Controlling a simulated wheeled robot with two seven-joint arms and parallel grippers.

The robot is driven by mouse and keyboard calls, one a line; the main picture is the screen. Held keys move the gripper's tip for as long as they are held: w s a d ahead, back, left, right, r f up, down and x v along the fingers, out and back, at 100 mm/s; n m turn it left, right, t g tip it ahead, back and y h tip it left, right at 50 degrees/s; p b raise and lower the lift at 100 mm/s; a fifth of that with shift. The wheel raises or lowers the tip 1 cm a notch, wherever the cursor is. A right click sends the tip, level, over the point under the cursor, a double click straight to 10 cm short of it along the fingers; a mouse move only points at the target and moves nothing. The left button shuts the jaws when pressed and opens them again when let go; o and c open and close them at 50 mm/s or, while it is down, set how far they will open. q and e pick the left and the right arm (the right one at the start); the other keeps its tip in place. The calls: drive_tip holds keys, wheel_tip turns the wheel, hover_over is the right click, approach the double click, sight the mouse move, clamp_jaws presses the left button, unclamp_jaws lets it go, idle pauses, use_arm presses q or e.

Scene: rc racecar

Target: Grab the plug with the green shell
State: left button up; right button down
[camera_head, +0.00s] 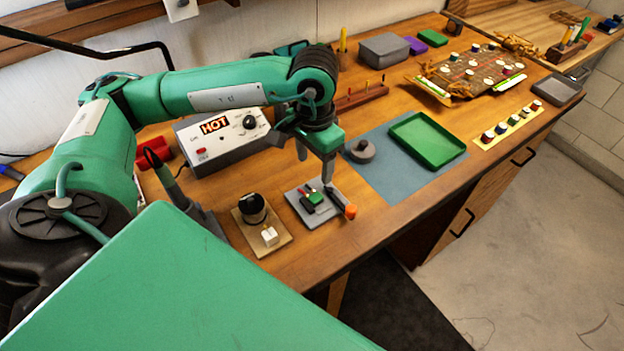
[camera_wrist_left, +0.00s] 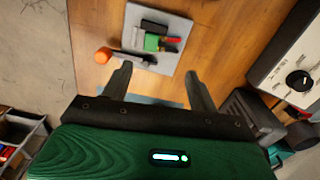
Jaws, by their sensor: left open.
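The plug with the green shell (camera_head: 316,199) lies on a small grey plate (camera_head: 297,207) near the table's front edge, beside red and black parts. In the left wrist view the green shell (camera_wrist_left: 151,42) lies between a black piece and a dark tool. My left gripper (camera_head: 315,166) is open and empty, pointing down above the plate. In the left wrist view its two fingers (camera_wrist_left: 158,72) are spread apart, and the plug lies beyond the tips, apart from them. My right gripper is not in view.
A dark tool with an orange end (camera_head: 350,211) lies at the plate's right edge. A board with a black knob and white block (camera_head: 269,236) stands to the left. The HOT box (camera_head: 222,142) is behind. A green tray (camera_head: 428,140) lies on a blue mat at right.

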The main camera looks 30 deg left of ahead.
sight(315, 190)
use_arm(q)
drive_tip(key=f, duration=0.2)
drive_tip(key=shift+w+a+f, duration=0.15)
drive_tip(key=shift+w+f, duration=0.1)
drive_tip(key=shift+f, duration=0.15)
wheel_tip(315, 190, down, 5)
drive_tip(key=shift+s+f+b, duration=0.1)
drive_tip(key=shift+b, duration=1.1)
drive_tip(key=c, duration=0.6)
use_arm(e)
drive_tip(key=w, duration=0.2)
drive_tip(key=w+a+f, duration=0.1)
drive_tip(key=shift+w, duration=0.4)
